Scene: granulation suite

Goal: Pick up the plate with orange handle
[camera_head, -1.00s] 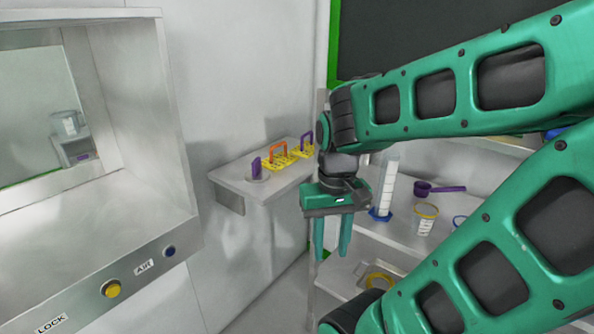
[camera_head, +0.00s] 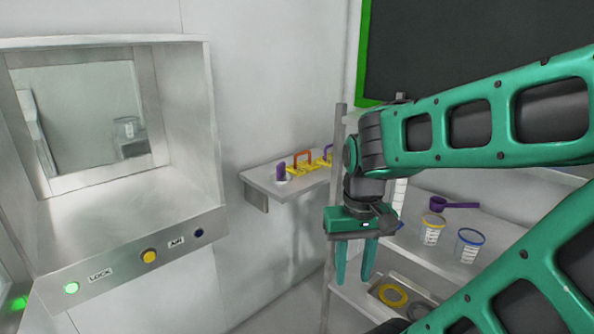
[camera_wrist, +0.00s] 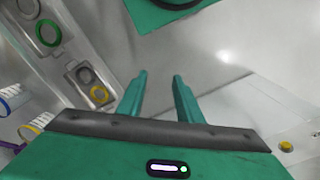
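The plate with the orange handle (camera_head: 304,158) is a yellow plate with an upright orange loop handle. It sits on the small wall shelf (camera_head: 262,180) in the head view. A purple-handled yellow plate (camera_head: 327,155) stands just right of it, partly hidden by my arm. My gripper (camera_head: 355,283) points down in the head view, right of the shelf and lower than it, apart from the plates. Its two fingers are spread with nothing between them, as the wrist view (camera_wrist: 160,75) also shows. The plates are not visible in the wrist view.
A purple upright object (camera_head: 281,172) stands left of the orange handle on the shelf. A rack behind my arm holds beakers (camera_head: 432,230), a purple scoop (camera_head: 455,205) and rings (camera_head: 393,294). A pass-through box (camera_head: 120,235) is at left. Space before the shelf looks free.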

